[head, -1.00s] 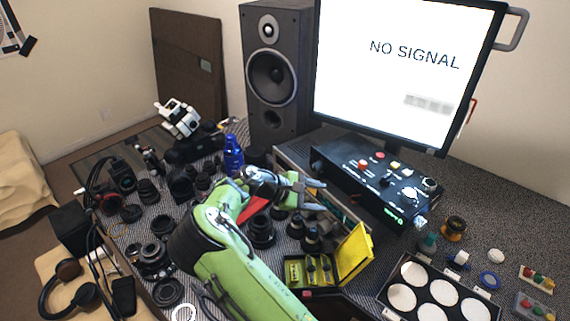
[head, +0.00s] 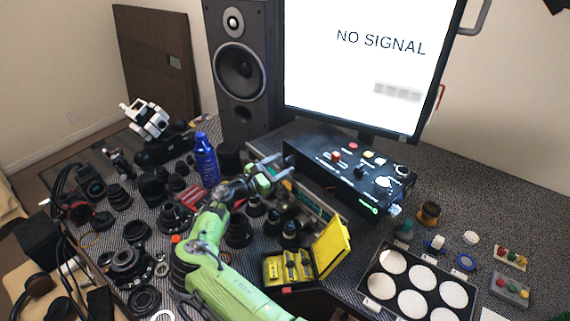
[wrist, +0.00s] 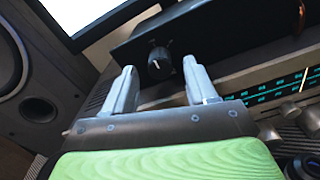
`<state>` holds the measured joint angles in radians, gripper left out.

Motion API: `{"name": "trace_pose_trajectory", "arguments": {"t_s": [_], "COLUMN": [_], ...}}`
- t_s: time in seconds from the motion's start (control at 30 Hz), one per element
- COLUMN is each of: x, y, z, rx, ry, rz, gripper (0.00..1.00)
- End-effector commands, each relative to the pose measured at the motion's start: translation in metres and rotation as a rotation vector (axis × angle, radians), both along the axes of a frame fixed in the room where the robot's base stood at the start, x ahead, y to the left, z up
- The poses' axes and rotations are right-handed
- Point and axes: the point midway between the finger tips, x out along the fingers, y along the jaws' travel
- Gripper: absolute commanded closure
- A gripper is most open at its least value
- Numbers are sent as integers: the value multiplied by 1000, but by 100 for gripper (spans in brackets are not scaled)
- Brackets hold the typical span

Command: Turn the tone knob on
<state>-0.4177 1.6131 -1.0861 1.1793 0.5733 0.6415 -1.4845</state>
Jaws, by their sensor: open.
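A black knob with a white pointer line (wrist: 160,63) sits on the dark face of a black box in the wrist view. No label on it is readable, so I cannot tell whether it is the tone knob. My gripper (wrist: 160,78) is open and empty, its two pale fingers pointing toward the knob, one to each side of it in the picture. They appear short of it. In the head view my gripper (head: 283,166) is at the left end of the black control box (head: 335,178); the knob facing it is hidden there.
A silver receiver with a teal-lit dial (wrist: 270,92) and silver knobs lies below the box. The monitor (head: 370,60) and speaker (head: 238,75) stand behind. An open yellow case (head: 330,250), a blue bottle (head: 207,160) and several lenses crowd the arm.

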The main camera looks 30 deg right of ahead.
Motion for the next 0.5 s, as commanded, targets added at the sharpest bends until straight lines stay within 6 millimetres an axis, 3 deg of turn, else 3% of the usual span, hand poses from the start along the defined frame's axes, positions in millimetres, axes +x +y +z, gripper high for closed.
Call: {"name": "trace_pose_trajectory", "arguments": {"t_s": [0.13,0.43,0.5], "x": [2,3,3], "y": [-19,-23,-23], "z": [-1,0,0], "rx": [1,1,1], "ry": [0,0,0], "rz": [0,1,1], "gripper": [43,43,54]}}
